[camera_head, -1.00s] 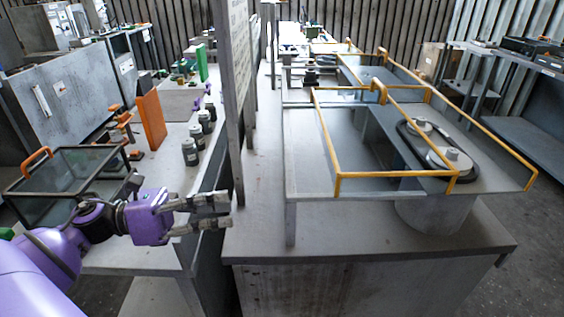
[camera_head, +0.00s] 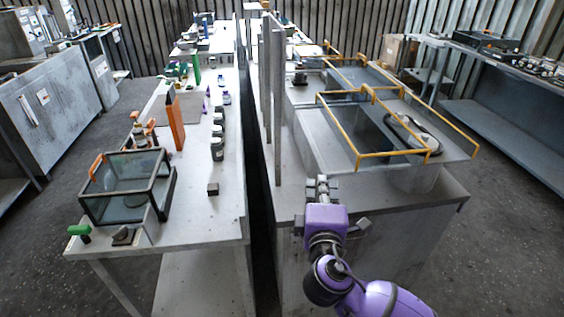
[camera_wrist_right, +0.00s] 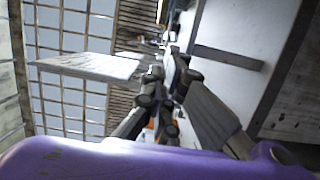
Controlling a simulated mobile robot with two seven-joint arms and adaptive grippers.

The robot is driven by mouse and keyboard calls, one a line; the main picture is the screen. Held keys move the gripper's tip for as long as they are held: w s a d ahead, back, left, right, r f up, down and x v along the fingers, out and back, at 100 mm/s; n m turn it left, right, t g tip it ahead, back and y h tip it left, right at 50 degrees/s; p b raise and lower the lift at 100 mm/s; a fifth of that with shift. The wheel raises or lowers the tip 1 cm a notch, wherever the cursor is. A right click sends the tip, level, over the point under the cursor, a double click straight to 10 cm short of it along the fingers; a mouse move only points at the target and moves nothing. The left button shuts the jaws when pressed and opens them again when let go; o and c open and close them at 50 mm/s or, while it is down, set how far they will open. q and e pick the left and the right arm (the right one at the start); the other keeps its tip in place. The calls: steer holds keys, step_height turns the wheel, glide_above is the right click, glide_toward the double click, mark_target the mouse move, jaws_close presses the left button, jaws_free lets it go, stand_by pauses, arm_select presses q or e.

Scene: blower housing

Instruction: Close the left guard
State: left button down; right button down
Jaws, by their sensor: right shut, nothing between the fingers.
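On the right bench, a yellow-edged frame (camera_head: 340,133) stands around a dark rectangular opening, left of a black belt on round pulleys (camera_head: 412,128). It looks like the left guard, but I cannot tell its exact position. A second yellow rail (camera_head: 455,137) runs along the right side of the belt. My right gripper (camera_head: 322,184) is shut and empty, just in front of the bench's near left corner, apart from the yellow frame. Its dark fingers also show in the right wrist view (camera_wrist_right: 160,93). My left gripper is out of view.
A tall upright panel (camera_head: 276,100) stands along the right bench's left edge, close beyond my right gripper. A narrow gap separates this bench from the left table (camera_head: 190,215), which holds a glass box with an orange handle (camera_head: 128,185). Floor is clear at lower right.

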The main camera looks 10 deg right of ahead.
steer(key=x, duration=0.7)
steer(key=d+p+x, duration=0.1)
steer(key=x, duration=0.2)
steer(key=shift+w+d, duration=0.15)
steer(key=shift+w, duration=0.1)
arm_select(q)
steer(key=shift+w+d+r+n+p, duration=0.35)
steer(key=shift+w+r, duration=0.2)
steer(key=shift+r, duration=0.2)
arm_select(e)
steer(key=d, duration=0.3)
steer(key=shift+s+d+f, duration=0.1)
steer(key=shift+d, duration=0.3)
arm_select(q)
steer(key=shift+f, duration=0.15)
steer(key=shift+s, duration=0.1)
